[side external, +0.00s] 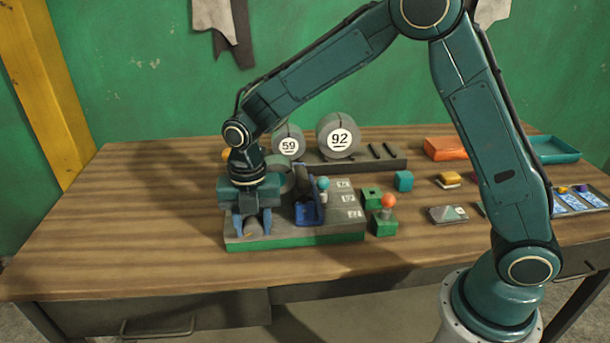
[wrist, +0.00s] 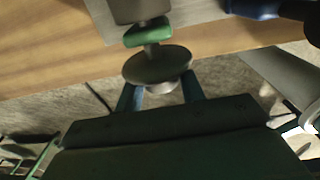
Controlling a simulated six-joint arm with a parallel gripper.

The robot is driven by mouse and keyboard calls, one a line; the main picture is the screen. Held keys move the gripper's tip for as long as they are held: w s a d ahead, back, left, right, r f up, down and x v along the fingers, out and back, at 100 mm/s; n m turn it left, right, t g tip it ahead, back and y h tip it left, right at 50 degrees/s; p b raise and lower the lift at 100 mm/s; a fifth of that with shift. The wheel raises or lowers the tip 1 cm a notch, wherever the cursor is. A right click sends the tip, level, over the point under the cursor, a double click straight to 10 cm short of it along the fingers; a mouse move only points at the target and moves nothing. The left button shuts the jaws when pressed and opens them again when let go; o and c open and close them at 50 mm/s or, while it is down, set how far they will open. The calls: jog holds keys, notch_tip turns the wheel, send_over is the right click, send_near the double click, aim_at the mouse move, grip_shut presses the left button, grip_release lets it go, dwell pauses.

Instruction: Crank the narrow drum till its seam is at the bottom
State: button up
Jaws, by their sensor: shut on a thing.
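My gripper (side external: 252,230) points down at the front left of a grey machine on a green base (side external: 300,241). Its blue fingers are shut on a small grey round piece, which I take for the crank's handle. In the wrist view my gripper (wrist: 162,91) closes just below a dark round disc (wrist: 157,64) on a short shaft with a green collar (wrist: 147,33). A greyish-green round part (side external: 280,178) shows partly behind my wrist; I cannot tell if it is the narrow drum. No seam can be made out.
Grey cylinders marked 59 (side external: 288,142) and 92 (side external: 338,136) stand behind on a dark rack (side external: 378,163). A blue part (side external: 309,212) and a lever with a teal knob (side external: 323,184) are right of my gripper. The red-knobbed green block (side external: 384,222) stands farther right. The table's left is clear.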

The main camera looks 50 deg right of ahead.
jog(key=shift+w+a+g+h, duration=0.1)
jog(key=shift+g+h, duration=0.55)
jog(key=shift+w+a+g+h, duration=0.1)
jog(key=shift+g+h, duration=1.15)
jog(key=o, duration=1)
jog(key=shift+t+y, duration=0.6)
